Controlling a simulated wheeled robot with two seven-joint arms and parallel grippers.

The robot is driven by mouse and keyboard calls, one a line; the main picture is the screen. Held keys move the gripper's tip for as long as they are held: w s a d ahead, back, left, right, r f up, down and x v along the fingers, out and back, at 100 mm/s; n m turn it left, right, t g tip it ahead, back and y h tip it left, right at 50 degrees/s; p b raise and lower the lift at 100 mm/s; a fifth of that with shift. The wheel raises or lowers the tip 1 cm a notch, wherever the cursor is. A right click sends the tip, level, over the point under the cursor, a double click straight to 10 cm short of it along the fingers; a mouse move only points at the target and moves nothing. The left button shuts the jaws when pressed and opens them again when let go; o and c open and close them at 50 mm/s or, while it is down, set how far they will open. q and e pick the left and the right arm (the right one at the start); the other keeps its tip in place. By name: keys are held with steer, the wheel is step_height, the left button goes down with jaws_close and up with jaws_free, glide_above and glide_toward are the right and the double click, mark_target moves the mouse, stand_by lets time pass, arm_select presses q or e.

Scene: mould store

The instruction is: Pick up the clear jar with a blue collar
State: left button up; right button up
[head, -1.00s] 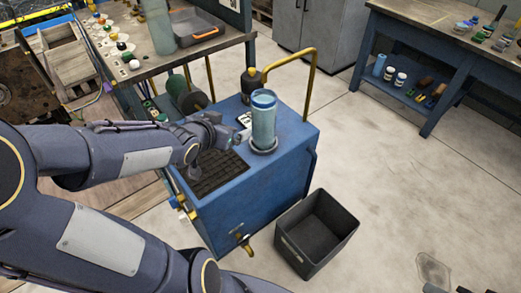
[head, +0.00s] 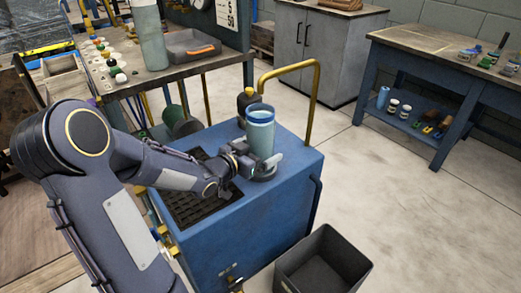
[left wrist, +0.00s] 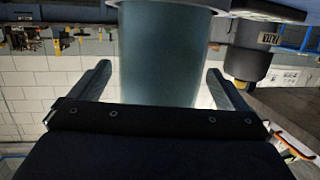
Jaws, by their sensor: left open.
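The clear jar with a blue collar (head: 261,137) stands upright on the blue cabinet's top. It looks bluish and see-through, with the collar at its upper end. My left gripper (head: 264,168) is open at the lower part of the jar, with a finger on either side. In the left wrist view the jar (left wrist: 165,55) stands between the two open fingers of my left gripper (left wrist: 162,85), with a gap showing at each side. The jar's foot is partly hidden by the gripper in the head view. My right gripper is not in view.
A dark bottle (head: 245,104) stands close behind the jar. A yellow rail (head: 313,95) rises behind it on the blue cabinet (head: 265,215). A black grate (head: 190,205) lies left. A black bin (head: 322,262) stands on the floor at front right. Another tall jar (head: 150,35) stands on the back table.

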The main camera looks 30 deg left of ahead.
arm_select(q)
steer(key=shift+w+d+f, duration=0.1)
steer(key=shift+w, duration=0.35)
steer(key=shift+c, duration=0.3)
steer(key=c, duration=1.7)
steer(key=shift+r, duration=0.25)
